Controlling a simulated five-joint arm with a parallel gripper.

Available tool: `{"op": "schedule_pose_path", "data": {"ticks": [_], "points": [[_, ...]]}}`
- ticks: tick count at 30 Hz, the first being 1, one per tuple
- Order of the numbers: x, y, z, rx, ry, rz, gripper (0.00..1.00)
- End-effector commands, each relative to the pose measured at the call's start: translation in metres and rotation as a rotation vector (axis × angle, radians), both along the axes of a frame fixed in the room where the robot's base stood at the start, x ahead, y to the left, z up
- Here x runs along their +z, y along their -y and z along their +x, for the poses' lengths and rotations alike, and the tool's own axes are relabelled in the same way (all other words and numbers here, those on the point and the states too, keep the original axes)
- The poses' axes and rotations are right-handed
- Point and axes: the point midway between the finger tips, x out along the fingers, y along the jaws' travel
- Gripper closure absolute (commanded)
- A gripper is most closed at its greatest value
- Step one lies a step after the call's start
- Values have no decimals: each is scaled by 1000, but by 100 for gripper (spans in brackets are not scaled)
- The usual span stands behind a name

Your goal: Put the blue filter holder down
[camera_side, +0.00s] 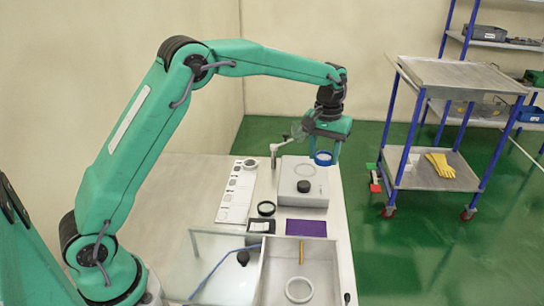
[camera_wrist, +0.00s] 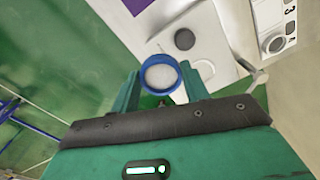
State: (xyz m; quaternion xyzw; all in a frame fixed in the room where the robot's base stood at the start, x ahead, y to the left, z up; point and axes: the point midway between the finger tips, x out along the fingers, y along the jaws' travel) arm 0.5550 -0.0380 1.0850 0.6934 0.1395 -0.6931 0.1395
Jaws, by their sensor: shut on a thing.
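The blue filter holder (camera_side: 323,158) is a blue ring with a pale disc inside. It also shows in the wrist view (camera_wrist: 160,75), between the two green fingers. My gripper (camera_side: 327,145) is shut on it and holds it in the air, near the right edge of the grey box in the side view. In the wrist view my gripper (camera_wrist: 157,88) has a finger on either side of the ring. How far the holder is above the table is hard to tell.
The grey box (camera_side: 315,198) carries a black knob (camera_side: 304,186). A trolley (camera_side: 430,180) stands right.

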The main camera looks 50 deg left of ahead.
Motion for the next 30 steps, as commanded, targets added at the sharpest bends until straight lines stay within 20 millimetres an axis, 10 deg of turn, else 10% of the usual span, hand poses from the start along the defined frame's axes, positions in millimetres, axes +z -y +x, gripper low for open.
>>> {"op": "schedule_pose_path", "data": {"ticks": [11, 30], "points": [[-5, -9, 5, 4, -1, 0, 76], [-61, -94, 43, 3, -1, 0, 76]]}}
